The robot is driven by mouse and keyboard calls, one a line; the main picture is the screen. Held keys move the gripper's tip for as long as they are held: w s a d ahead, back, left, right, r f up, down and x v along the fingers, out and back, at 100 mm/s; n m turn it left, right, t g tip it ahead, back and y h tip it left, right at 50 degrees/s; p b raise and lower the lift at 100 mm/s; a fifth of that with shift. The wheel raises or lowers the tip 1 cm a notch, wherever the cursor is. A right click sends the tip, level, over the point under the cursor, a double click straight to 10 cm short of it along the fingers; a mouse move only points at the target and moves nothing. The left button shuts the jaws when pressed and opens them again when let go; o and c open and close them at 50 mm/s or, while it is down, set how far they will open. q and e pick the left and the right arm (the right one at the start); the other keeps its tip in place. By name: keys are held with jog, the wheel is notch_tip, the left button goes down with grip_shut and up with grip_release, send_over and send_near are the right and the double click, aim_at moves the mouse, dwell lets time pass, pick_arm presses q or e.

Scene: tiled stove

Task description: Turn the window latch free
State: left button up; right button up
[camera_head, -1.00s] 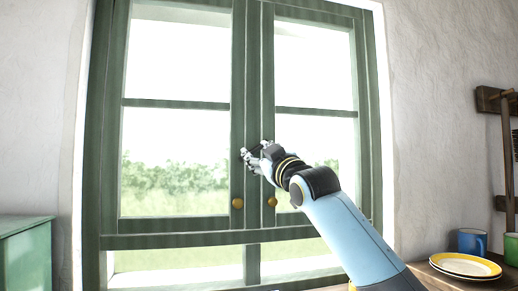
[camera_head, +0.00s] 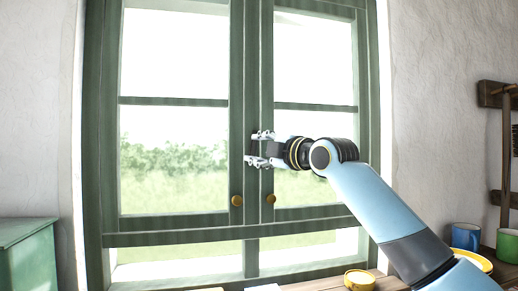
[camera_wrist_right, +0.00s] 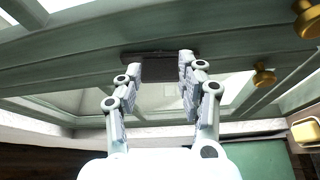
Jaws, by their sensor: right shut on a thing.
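The green-framed window (camera_head: 240,80) has two sashes that meet in the middle. The dark window latch (camera_wrist_right: 160,70) shows in the right wrist view between the two fingers, close to the green frame. My right gripper (camera_head: 256,149) is at the middle post in the head view, above the two knobs, with one finger above the other. It is shut on the latch; its fingers (camera_wrist_right: 160,82) lie along both sides of it in the wrist view. The fingers mostly hide the latch in the head view. My left gripper is not in view.
Two brass knobs (camera_head: 237,200) (camera_head: 271,199) sit below the gripper. A blue mug (camera_head: 466,236), a green mug (camera_head: 508,244), a yellow-rimmed plate (camera_head: 484,262) and a yellow jar (camera_head: 359,279) stand at lower right, near my arm. A green cabinet (camera_head: 28,255) is at lower left.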

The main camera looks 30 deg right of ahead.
jog(key=shift+n+g, duration=0.3)
jog(key=shift+n, duration=0.4)
jog(key=o, duration=1.2)
jog(key=shift+c, duration=0.2)
jog(key=s+d, duration=0.1)
jog(key=s, duration=1.1)
jog(key=shift+d, duration=0.3)
jog(key=shift+w, duration=0.1)
